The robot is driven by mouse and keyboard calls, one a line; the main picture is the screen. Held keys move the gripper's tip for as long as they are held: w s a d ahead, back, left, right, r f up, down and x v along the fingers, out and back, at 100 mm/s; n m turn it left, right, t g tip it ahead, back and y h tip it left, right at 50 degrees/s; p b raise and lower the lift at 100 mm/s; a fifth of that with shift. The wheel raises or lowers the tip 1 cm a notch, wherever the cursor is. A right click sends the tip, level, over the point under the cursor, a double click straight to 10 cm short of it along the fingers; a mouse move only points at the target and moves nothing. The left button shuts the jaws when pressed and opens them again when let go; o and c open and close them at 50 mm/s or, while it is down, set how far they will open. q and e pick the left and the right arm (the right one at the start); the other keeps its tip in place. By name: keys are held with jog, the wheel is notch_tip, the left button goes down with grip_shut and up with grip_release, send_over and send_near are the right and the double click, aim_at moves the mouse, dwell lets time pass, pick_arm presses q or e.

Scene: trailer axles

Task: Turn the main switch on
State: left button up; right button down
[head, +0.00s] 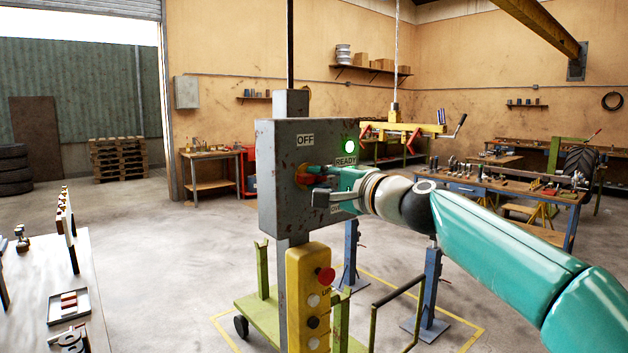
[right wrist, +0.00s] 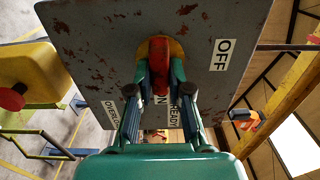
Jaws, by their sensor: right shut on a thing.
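The main switch is a red handle (right wrist: 158,62) on a yellow disc (right wrist: 176,48), mounted on a worn grey switch box (head: 275,210). An OFF label (head: 305,140) is above the handle in the head view and an ON label (head: 337,209) is to its lower right. My right gripper (head: 312,173) is at the box front; in the right wrist view its two fingers (right wrist: 158,78) are shut on the red handle, one on each side. The gripper partly hides the handle in the head view, and its exact angle is hard to tell. My left gripper is not in view.
A lit greenish-white lamp (head: 349,146) is above the READY label (head: 346,160). A yellow button box (head: 308,300) with a red button hangs below the switch box. A table with a small tray (head: 68,306) is at the left. Open floor lies between.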

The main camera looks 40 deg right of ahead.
jog(key=shift+w+f, duration=0.1)
jog(key=shift+f, duration=0.25)
jog(key=c, duration=1.1)
grip_release()
jog(key=shift+r, duration=0.15)
jog(key=shift+r, duration=0.1)
jog(key=shift+s+d, duration=0.2)
jog(key=shift+s, duration=0.6)
jog(key=s, duration=1)
jog(key=shift+s+d, duration=0.2)
jog(key=shift+d, duration=0.1)
